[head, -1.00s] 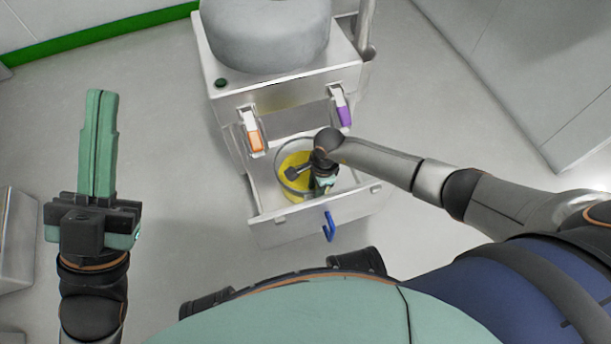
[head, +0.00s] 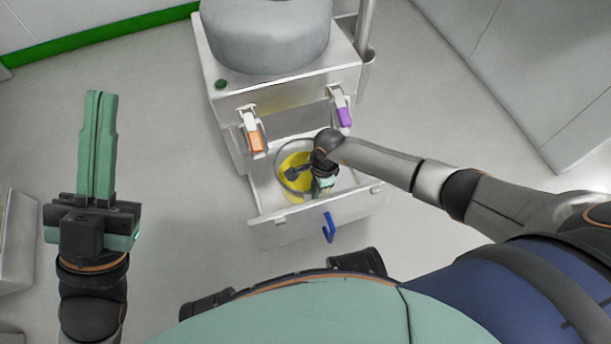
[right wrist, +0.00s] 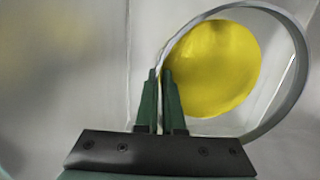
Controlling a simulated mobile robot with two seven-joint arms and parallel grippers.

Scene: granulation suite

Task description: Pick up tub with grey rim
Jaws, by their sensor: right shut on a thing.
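The tub with grey rim (head: 283,183) sits inside the open drawer of the machine, with yellow contents (head: 294,172) in it. In the right wrist view its grey rim (right wrist: 301,45) curves around the yellow disc. My right gripper (head: 322,185) is in the drawer at the tub's near right side and partly hides it. In the right wrist view the fingers (right wrist: 160,78) are close together on the tub's wall at the rim's left edge. My left gripper (head: 101,95) points up at the far left, away from the tub, its fingers together and empty.
The drawer (head: 285,226) has a blue handle (head: 329,227) at its front. Above it, the machine carries an orange latch (head: 255,141), a purple latch (head: 344,117) and a large grey drum (head: 266,35). Open floor lies to the left.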

